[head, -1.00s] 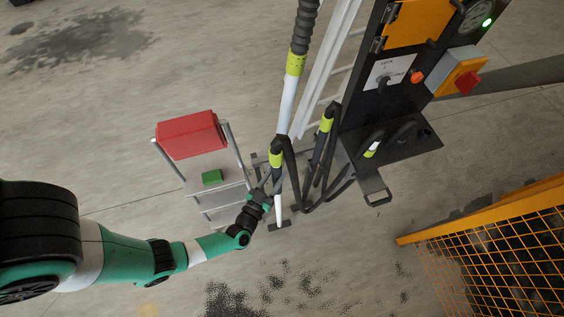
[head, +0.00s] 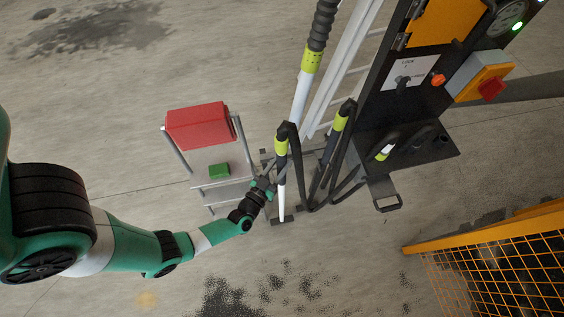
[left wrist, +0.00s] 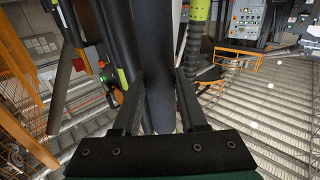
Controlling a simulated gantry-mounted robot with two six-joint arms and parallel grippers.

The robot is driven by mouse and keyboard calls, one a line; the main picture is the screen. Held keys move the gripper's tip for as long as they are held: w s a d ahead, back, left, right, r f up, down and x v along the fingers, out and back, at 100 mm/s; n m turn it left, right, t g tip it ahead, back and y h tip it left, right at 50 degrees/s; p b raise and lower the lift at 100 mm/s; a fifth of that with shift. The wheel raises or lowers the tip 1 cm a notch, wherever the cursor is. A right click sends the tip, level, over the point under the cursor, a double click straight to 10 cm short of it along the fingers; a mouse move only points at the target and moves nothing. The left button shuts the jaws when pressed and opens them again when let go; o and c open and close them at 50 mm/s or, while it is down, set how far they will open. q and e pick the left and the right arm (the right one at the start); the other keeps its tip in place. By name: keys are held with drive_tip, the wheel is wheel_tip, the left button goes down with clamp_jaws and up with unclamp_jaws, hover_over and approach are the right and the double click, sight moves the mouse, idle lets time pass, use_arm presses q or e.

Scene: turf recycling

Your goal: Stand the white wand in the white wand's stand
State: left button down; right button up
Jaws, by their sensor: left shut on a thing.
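The white wand (head: 282,200) is near upright, with a yellow-green band, a dark upper part and a pale lower tube. My left gripper (head: 269,187) is shut on it at mid-length, coming from the left. In the left wrist view a thick dark shaft (left wrist: 158,70) runs between the fingers of my left gripper (left wrist: 160,108). A flat dark foot (head: 283,221) shows at the wand's lower end. I cannot tell whether it belongs to the wand or to its stand. Dark frame parts (head: 312,207) stand just right of the wand. My right gripper is out of view.
A second, dark wand (head: 341,122) leans to the right. A white pipe on a ribbed hose (head: 319,30) rises behind. A cart with a red box (head: 197,126) and green block (head: 219,171) stands left. A black control cabinet (head: 375,105) and orange mesh cage (head: 480,265) stand right.

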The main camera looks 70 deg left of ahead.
use_arm(q)
drive_tip(key=w+a+f+b, duration=0.1)
drive_tip(key=a+f+b, duration=0.1)
drive_tip(key=a+b, duration=0.4)
drive_tip(key=shift+w+a+f, duration=0.2)
drive_tip(key=shift+f, duration=0.05)
idle(0.3)
drive_tip(key=shift+f+b, duration=0.35)
drive_tip(key=shift+b, duration=0.2)
idle(0.4)
drive_tip(key=shift+c, duration=2.1)
unclamp_jaws()
drive_tip(key=shift+o, duration=0.6)
drive_tip(key=shift+f, duration=0.25)
drive_tip(key=shift+o, duration=1.3)
drive_tip(key=shift+s, duration=0.15)
